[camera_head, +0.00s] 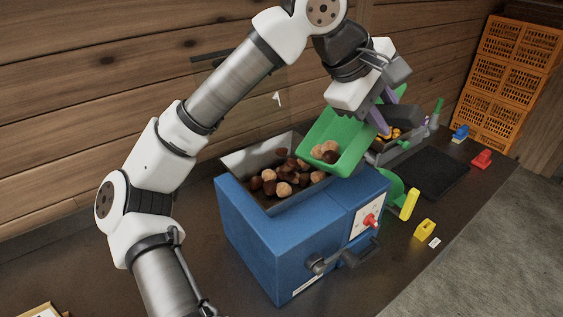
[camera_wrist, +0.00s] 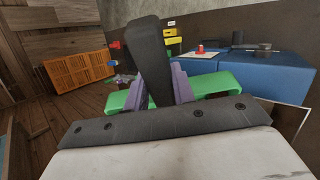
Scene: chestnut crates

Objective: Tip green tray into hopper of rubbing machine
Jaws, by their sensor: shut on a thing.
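The green tray (camera_head: 340,141) is tilted steeply over the right end of the hopper (camera_head: 231,163), its open side facing down and left. A few brown balls (camera_head: 325,152), apparently chestnuts, are still inside its lower part. Several more chestnuts (camera_head: 284,184) lie in the hopper, on top of the blue rubbing machine (camera_head: 268,239). My gripper (camera_head: 379,112), with purple fingers, is shut on the tray's dark handle, seen between the fingers in the wrist view (camera_wrist: 166,90). The tray's green rim (camera_wrist: 216,85) shows there behind the fingers. Part of the hopper's right end is hidden by the tray.
Orange crates (camera_head: 506,84) are stacked at the back right. A wooden wall stands behind.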

